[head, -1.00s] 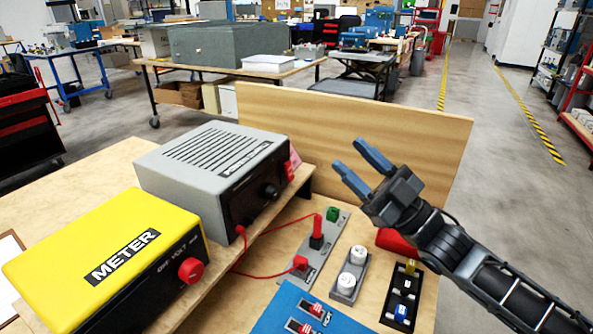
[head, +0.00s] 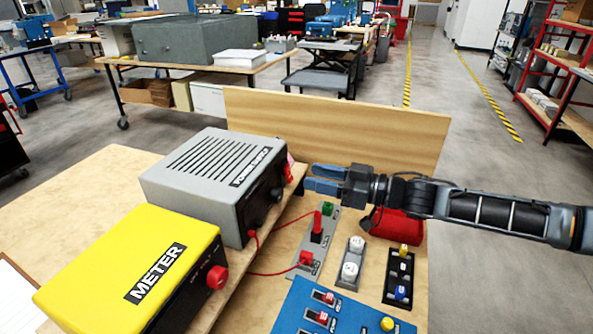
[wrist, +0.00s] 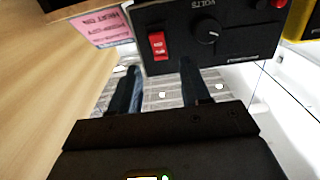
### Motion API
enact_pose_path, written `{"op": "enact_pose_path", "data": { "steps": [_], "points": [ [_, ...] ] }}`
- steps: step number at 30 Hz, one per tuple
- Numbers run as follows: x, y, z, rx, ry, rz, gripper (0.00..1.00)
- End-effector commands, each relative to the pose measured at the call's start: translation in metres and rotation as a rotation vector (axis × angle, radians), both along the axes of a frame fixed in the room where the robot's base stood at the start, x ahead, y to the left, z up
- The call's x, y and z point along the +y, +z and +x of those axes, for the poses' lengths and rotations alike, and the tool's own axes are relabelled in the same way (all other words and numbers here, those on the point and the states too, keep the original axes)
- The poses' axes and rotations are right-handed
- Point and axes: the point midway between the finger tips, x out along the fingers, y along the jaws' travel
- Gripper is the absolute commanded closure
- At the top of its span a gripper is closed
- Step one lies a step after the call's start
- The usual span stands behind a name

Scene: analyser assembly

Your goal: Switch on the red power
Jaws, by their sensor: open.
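A red rocker switch (wrist: 158,46) is on the black front panel of the grey power box, left of a black VOLTS knob (wrist: 207,30), in the wrist view. The grey power box (head: 195,172) stands on the raised shelf in the head view; its switch is not clear there. My gripper (head: 309,177) is open and empty, its fingers pointing left toward the box's far front end. In the wrist view the two fingers (wrist: 160,68) are apart, just below the switch in the picture. I cannot tell whether either touches the panel.
A yellow METER box (head: 140,265) stands beside the grey one. A wooden backboard (head: 340,125) rises behind my gripper. Red leads run to a socket strip (head: 312,265) on the bench. A red bin (head: 398,226) sits under my arm. A pink label (wrist: 107,25) is beside the panel.

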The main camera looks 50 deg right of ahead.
Motion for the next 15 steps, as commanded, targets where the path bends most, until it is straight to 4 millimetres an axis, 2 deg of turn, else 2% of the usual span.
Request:
{"op": "enact_pose_path", "data": {
  "steps": [6,15],
  "points": [
    [0.013,0.001,0.032,-0.002,0.002,0.002,0.53],
    [0.018,0.000,0.049,-0.001,0.000,-0.001,0.53]
  ]
}}
